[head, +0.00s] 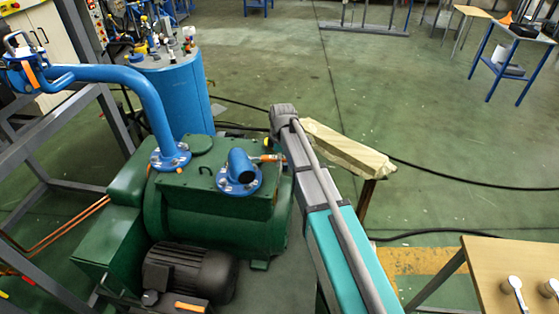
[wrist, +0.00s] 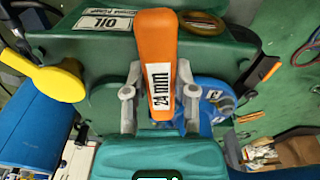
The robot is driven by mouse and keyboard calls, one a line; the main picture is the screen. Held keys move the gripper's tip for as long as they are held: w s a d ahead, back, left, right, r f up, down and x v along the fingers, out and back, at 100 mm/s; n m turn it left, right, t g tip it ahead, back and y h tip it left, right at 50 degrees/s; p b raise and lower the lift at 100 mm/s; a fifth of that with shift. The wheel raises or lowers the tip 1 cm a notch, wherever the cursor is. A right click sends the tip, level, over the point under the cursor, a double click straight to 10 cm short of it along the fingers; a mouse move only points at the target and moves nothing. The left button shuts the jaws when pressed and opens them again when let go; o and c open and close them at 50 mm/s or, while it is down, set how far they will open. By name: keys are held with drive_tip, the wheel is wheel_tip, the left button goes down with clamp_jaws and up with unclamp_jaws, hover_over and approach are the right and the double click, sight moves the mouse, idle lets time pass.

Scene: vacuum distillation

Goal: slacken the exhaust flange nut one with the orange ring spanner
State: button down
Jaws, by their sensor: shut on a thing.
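The orange ring spanner (wrist: 158,50), marked 24 mm, is clamped between the two grey fingers of my gripper (wrist: 158,93) in the wrist view. A small orange piece (head: 268,158), seemingly the spanner, lies between that flange and my arm. The spanner's ring end is not clear in either view, so I cannot tell whether it sits on a nut.
A larger blue pipe (head: 150,95) rises from a second flange, left of the stub. A blue tank (head: 175,85) stands behind the pump. A yellow rounded part (wrist: 60,80) shows at left in the wrist view.

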drive_tip(key=shift+w+n, duration=0.4)
drive_tip(key=shift+w, duration=0.3)
drive_tip(key=shift+w, duration=0.2)
drive_tip(key=shift+w+a+f+n, duration=0.1)
drive_tip(key=shift+w+a+n, duration=0.1)
drive_tip(key=shift+w+n, duration=0.85)
drive_tip(key=shift+w, duration=0.1)
drive_tip(key=shift+r+p, duration=2.2)
drive_tip(key=shift+r, duration=0.2)
drive_tip(key=shift+r+p, duration=1.9)
drive_tip(key=shift+p, duration=0.1)
drive_tip(key=shift+r, duration=0.1)
